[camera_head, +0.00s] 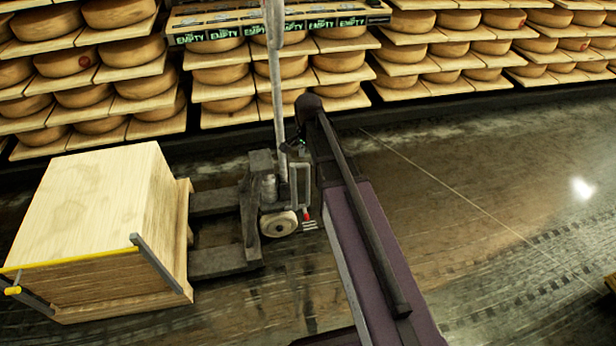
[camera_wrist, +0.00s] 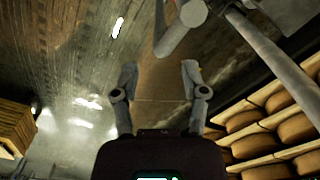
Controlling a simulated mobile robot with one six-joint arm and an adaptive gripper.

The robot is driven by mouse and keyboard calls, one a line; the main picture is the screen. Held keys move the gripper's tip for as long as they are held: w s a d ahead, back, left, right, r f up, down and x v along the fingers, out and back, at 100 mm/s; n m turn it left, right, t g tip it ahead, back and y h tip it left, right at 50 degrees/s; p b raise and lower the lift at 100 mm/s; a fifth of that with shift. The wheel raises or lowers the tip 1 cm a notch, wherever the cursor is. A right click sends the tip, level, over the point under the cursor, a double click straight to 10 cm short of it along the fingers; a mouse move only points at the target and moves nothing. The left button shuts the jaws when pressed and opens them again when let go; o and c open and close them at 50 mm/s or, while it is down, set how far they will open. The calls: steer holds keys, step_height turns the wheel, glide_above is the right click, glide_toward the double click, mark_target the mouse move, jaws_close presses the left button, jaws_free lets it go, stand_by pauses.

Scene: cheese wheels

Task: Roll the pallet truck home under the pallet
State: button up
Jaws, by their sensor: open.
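The pallet truck (camera_head: 255,205) stands left of my arm in the head view, its handle pole (camera_head: 275,70) rising past the top edge. Its two forks (camera_head: 222,261) point left and reach the right side of the wooden pallet (camera_head: 183,240); their far ends are hidden there. The pallet carries a large pale wooden block (camera_head: 90,200). My gripper (camera_wrist: 158,72) is open in the wrist view, with nothing between its fingers. A grey pole (camera_wrist: 270,55) and a rounded grey part (camera_wrist: 182,32) lie beyond the fingertips. In the head view my gripper is mostly hidden behind my arm.
Racks of cheese wheels (camera_head: 340,62) line the back wall, with labels reading EMPTY (camera_head: 270,28) on a board. A yellow-topped bar (camera_head: 70,262) runs along the block's near side. Stacked wood (camera_wrist: 15,125) shows in the wrist view.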

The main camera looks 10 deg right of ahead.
step_height(320, 180, down, 8)
steer(key=b, duration=0.7)
steer(key=shift+r, duration=0.2)
jaws_close()
